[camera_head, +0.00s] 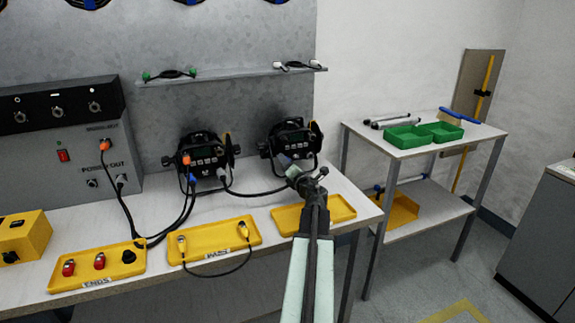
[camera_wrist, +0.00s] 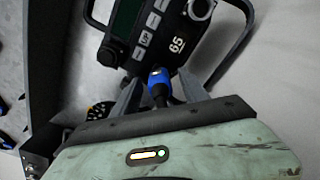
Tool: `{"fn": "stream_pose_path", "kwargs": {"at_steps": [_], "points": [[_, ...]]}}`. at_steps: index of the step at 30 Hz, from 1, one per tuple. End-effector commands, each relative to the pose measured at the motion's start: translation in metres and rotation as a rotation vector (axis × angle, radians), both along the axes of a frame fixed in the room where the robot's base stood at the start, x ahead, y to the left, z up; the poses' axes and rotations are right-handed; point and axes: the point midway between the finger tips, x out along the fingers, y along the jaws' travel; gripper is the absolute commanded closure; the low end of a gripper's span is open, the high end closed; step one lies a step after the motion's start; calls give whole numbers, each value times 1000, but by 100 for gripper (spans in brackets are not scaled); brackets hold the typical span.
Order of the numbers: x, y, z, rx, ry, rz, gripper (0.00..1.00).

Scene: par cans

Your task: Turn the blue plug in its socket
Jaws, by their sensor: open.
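In the wrist view a blue plug (camera_wrist: 159,92) sits at the lower edge of a black par can (camera_wrist: 150,25) marked 65. Its dark tail points toward my palm. My gripper (camera_wrist: 159,84) is open, one grey finger on each side of the plug; whether either touches it I cannot tell. In the head view my gripper (camera_head: 294,170) reaches to the lower front of the right par can (camera_head: 291,138) and hides the plug there. The left par can (camera_head: 206,154) has another blue plug (camera_head: 192,179) and an orange one (camera_head: 186,160) on it.
A grey power box (camera_head: 60,140) stands at the left, its cables running to the left par can. Yellow trays (camera_head: 215,238) line the bench front. Another yellow tray (camera_head: 338,206) lies beside my arm. A side table (camera_head: 385,150) with green bins (camera_head: 406,136) stands to the right.

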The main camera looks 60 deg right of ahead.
Motion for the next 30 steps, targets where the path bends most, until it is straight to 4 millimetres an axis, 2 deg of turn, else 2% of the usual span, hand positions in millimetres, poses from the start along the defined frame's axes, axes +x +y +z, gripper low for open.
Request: {"fn": "stream_pose_path", "kwargs": {"at_steps": [5,12,15,23,26,29,30], "points": [[-19,16,0,0,0,0,48],[-56,43,0,0,0,-1,48],[-61,46,0,1,-1,0,48],[-61,45,1,1,-1,0,48],[-61,45,14,1,-1,0,48],[-61,45,47,1,-1,0,48],[-61,45,65,1,-1,0,48]]}}
